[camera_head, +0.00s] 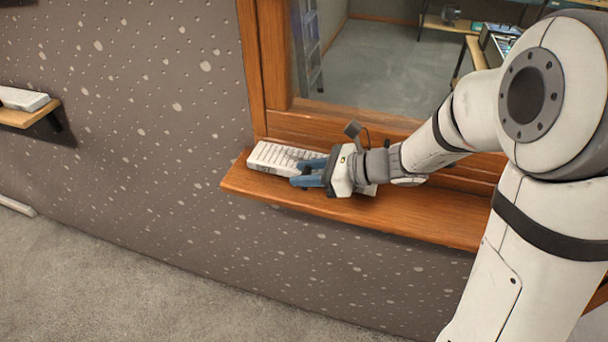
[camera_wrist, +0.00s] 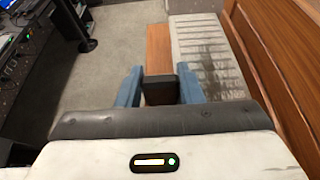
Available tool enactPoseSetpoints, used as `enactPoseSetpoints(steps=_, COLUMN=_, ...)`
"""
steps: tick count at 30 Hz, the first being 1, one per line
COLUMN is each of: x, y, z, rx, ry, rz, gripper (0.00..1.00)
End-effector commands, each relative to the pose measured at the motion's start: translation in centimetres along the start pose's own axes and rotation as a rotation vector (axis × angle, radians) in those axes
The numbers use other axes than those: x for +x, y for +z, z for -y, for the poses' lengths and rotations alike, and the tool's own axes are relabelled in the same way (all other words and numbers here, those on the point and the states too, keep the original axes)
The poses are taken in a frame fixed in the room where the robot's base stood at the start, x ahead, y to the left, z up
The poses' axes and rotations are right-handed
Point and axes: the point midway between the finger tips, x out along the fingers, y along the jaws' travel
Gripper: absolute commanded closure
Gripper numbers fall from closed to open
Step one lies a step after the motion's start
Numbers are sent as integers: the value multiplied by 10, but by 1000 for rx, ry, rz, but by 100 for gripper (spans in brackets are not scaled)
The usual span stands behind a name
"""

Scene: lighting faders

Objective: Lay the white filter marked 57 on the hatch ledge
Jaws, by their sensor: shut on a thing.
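A white slatted filter (camera_head: 272,157) is at the left end of the wooden hatch ledge (camera_head: 430,218), flat and along the window frame. It also shows at the right in the wrist view (camera_wrist: 207,55), with grey smudges on its slats. No number on it can be read. My gripper (camera_head: 308,173) is at its front side, its blue fingers closed on a dark grip block (camera_wrist: 161,88) that seems to belong to the filter. The gripper hides part of the filter. I cannot tell whether the filter rests fully on the ledge or is just above it.
The ledge is bare to the right of my gripper. The window frame (camera_head: 262,70) rises behind it. Another white item (camera_head: 22,98) lies on a small wooden wall shelf (camera_head: 28,114) at the far left. Carpet (camera_head: 110,285) lies below.

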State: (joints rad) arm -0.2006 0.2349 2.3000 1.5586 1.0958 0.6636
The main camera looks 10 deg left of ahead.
Motion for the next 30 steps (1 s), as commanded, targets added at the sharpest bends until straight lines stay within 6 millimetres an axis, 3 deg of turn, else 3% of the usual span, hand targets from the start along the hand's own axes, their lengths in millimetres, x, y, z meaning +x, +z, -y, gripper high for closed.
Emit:
enactPoseSetpoints(steps=5, x=7, y=-18, z=0, rx=3, ry=1, rz=-1, gripper=95)
enactPoseSetpoints(steps=17, x=9, y=-24, z=0, rx=0, ry=-1, rz=0, gripper=95)
enactPoseSetpoints(steps=18, x=9, y=-23, z=0, rx=1, ry=-1, rz=-1, gripper=64)
enactPoseSetpoints(steps=25, x=8, y=-23, z=0, rx=1, ry=-2, rz=-1, gripper=45)
enactPoseSetpoints(steps=30, x=8, y=-23, z=0, rx=1, ry=-2, rz=-1, gripper=45)
